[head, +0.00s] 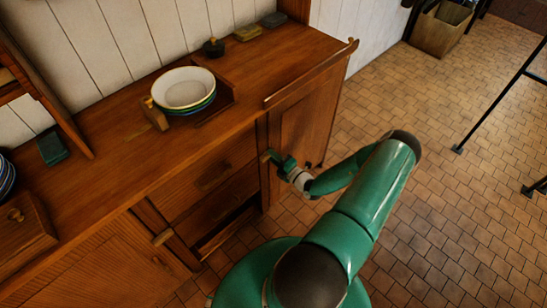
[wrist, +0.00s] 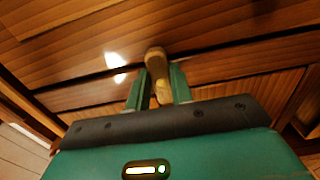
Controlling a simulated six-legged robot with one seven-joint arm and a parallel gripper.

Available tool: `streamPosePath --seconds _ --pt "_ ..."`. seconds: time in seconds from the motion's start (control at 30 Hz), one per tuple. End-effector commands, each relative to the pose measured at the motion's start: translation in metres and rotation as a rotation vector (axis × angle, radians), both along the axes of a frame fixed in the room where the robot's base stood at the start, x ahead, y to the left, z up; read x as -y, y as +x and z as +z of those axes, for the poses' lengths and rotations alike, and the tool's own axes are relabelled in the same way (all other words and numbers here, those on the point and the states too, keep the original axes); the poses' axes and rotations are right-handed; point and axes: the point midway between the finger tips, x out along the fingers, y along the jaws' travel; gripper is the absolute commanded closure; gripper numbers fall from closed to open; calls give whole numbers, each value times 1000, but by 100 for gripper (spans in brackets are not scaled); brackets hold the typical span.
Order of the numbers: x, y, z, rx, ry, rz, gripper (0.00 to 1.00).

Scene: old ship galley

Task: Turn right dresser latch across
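The right dresser latch (wrist: 155,60) is a small pale wooden peg with a rounded end, seen in the wrist view against the dresser's front. My gripper (wrist: 160,80) has one green finger on each side of it. The latch nearly fills the gap, but I cannot tell whether both fingers press on it. In the head view my gripper (head: 273,157) is at the dresser front, by the left edge of the right door (head: 308,125). There the latch is hidden behind my gripper.
The dresser top (head: 115,130) holds stacked bowls (head: 185,88) and a small dark weight-like object (head: 213,47). Another wooden latch (head: 162,237) is beside the left door. Drawers (head: 210,175) lie between the doors. The tiled floor (head: 440,150) on the right is mostly clear.

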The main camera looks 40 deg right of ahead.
Motion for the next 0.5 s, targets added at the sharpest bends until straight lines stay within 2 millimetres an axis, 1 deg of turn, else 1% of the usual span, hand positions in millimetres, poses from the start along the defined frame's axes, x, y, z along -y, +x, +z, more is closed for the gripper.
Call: streamPosePath --seconds 0.03,0.1,0.37,0.5 --pt "0 0 0 0 1 -1 68" --pt "0 0 0 0 1 -1 56" --pt "0 0 0 0 0 0 56" --pt "0 -8 0 -1 0 -1 56"
